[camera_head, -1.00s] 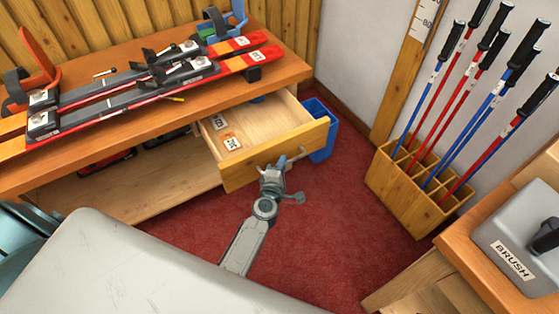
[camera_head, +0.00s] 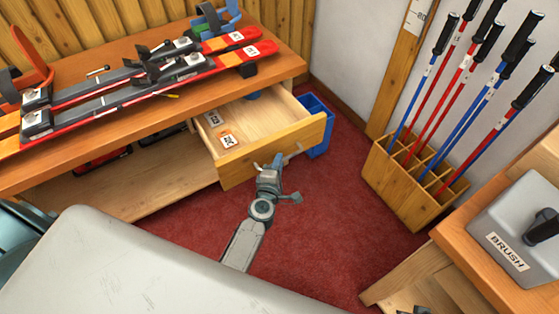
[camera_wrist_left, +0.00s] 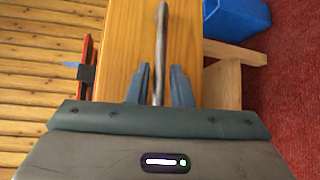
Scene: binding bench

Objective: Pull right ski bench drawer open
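The right bench drawer (camera_head: 242,167) stands pulled out of the ski bench, its inside showing. Its bar handle (camera_head: 294,151) is on the front panel; it also shows in the left wrist view (camera_wrist_left: 160,30). My left gripper (camera_head: 277,162) is at the handle. In the left wrist view its two fingers (camera_wrist_left: 160,84) stand on either side of the bar, with a narrow gap on each side, so it looks open around the handle. Dark grey parts at the bottom right edge look like my right gripper (camera_head: 416,310), mostly cut off.
Red skis (camera_head: 190,75) lie on the bench top (camera_head: 110,147). A blue bin (camera_head: 318,125) stands beside the drawer. A wooden rack (camera_head: 400,190) holds several poles. A grey brush box (camera_head: 510,235) sits on the right table. Red carpet before the drawer is clear.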

